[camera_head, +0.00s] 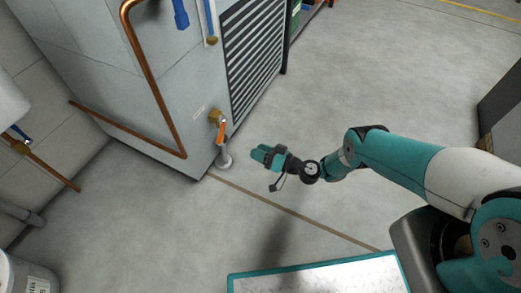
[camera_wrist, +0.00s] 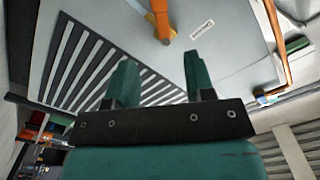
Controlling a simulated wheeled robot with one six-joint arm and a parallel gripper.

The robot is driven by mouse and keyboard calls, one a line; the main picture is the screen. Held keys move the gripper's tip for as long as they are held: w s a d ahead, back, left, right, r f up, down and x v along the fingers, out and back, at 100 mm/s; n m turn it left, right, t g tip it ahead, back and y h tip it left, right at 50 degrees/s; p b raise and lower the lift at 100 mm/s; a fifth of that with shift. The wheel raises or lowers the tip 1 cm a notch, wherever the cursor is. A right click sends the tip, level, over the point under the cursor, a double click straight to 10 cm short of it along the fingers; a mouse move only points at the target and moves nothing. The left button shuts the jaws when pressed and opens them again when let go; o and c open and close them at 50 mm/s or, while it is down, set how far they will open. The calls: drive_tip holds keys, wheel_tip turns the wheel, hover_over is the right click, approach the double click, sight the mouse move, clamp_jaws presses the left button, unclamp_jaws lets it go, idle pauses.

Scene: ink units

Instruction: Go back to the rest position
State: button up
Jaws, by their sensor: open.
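My gripper (camera_head: 267,156) is at the end of my teal and white arm, held out over the floor in front of a grey machine cabinet (camera_head: 185,85). In the wrist view my gripper's two teal fingers (camera_wrist: 157,80) stand apart with nothing between them. An orange-handled valve (camera_head: 220,127) on the cabinet's lower corner is left of my gripper, apart from it in the head view. The orange handle (camera_wrist: 158,18) also shows in the wrist view, beyond the fingertips.
A copper pipe (camera_head: 150,75) runs down the cabinet's side. A blue handle (camera_head: 180,14) is higher up. A dark box (camera_head: 500,115) stands at the right edge. A white bucket (camera_head: 25,277) is at lower left. The floor (camera_head: 370,75) behind my arm is clear.

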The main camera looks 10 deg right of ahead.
idle(0.3)
drive_tip(key=w+a+r+n+g, duration=0.35)
drive_tip(key=w+r, duration=0.35)
drive_tip(key=r, duration=0.5)
wheel_tip(320, 180, up, 16)
drive_tip(key=s+a+n+g+h, duration=0.1)
drive_tip(key=a+n+g+h, duration=0.1)
drive_tip(key=g, duration=0.2)
drive_tip(key=s+d+r+g+h, duration=0.2)
drive_tip(key=s+d+r+h, duration=0.2)
drive_tip(key=s+r, duration=1)
drive_tip(key=s+d+r+m+h, duration=0.1)
drive_tip(key=s+d+r+h, duration=0.15)
drive_tip(key=s, duration=0.35)
drive_tip(key=s+d+r+m+h, duration=0.1)
drive_tip(key=s+d, duration=0.3)
drive_tip(key=s, duration=0.3)
drive_tip(key=s+d+r+m+h, duration=0.1)
drive_tip(key=s+d+r, duration=0.1)
drive_tip(key=s+d, duration=0.3)
wheel_tip(320, 180, up, 35)
drive_tip(key=s+a+p, duration=0.1)
drive_tip(key=p, duration=3.4)
drive_tip(key=shift+s, duration=0.2)
